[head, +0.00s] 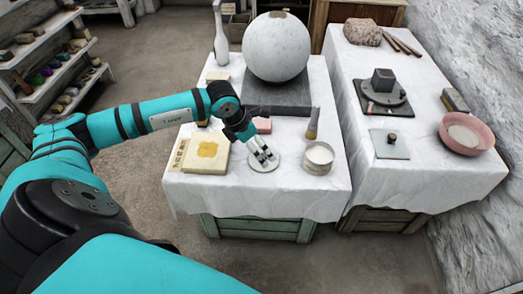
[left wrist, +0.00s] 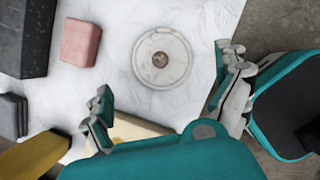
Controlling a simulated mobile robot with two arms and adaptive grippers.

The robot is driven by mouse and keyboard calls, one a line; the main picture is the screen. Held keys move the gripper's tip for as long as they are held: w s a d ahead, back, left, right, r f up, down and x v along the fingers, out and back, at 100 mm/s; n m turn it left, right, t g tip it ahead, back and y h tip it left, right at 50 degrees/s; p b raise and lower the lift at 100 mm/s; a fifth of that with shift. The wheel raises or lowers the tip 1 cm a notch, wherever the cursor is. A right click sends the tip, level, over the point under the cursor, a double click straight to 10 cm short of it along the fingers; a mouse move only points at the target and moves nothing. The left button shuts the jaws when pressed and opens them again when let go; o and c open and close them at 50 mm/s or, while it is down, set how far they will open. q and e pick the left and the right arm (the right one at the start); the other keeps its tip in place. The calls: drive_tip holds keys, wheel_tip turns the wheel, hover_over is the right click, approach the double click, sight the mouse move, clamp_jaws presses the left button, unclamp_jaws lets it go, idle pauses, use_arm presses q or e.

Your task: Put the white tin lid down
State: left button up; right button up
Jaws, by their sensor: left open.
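The white tin lid (head: 263,163) lies flat on the white cloth of the near table, close to its front edge. In the left wrist view the lid (left wrist: 145,72) is a round disc with a small brownish knob in its middle. My left gripper (head: 264,156) is just over the lid and hides part of it in the head view. In the left wrist view my left gripper (left wrist: 165,72) has its fingers spread wide, with nothing between them. An open round tin (head: 318,165) with white contents stands to the right of the lid. My right gripper is in neither view.
A cream block with a yellow patch (head: 205,152) lies left of the lid. A pink block (head: 263,125) and a brush (head: 312,124) are behind. A large plaster sphere (head: 276,47) rests on a dark slab (head: 283,100). A second table (head: 440,180) stands at right.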

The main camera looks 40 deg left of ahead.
use_arm(q)
drive_tip(key=v, duration=0.6)
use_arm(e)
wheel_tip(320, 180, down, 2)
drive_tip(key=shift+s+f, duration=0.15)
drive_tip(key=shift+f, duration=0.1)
use_arm(q)
drive_tip(key=shift+f, duration=0.1)
